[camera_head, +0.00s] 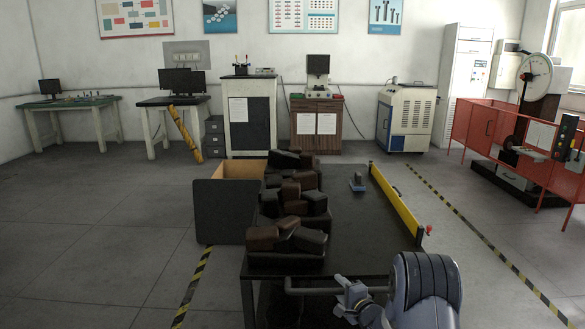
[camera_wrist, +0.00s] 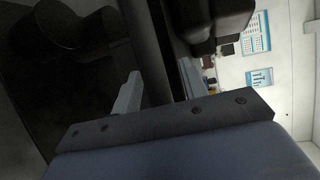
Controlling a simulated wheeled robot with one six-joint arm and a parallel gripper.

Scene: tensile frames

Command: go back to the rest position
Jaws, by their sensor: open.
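My gripper (camera_wrist: 158,88) shows in the wrist view with its two pale grey fingers apart and nothing seen between them. The wrist view is tilted on its side, with dark block shapes (camera_wrist: 217,18) beyond the fingers. In the head view my arm is at the lower right, over the near edge of the dark table (camera_head: 370,240). Its wrist parts are low by that edge, and the fingers cannot be made out clearly there.
Dark brown and black blocks (camera_head: 290,240) are heaped along the table's left side. A small grey-blue object (camera_head: 357,183) stands near the far end. A yellow rail (camera_head: 395,204) runs along the right edge. An open-topped bin (camera_head: 224,211) stands left. The table's middle is clear.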

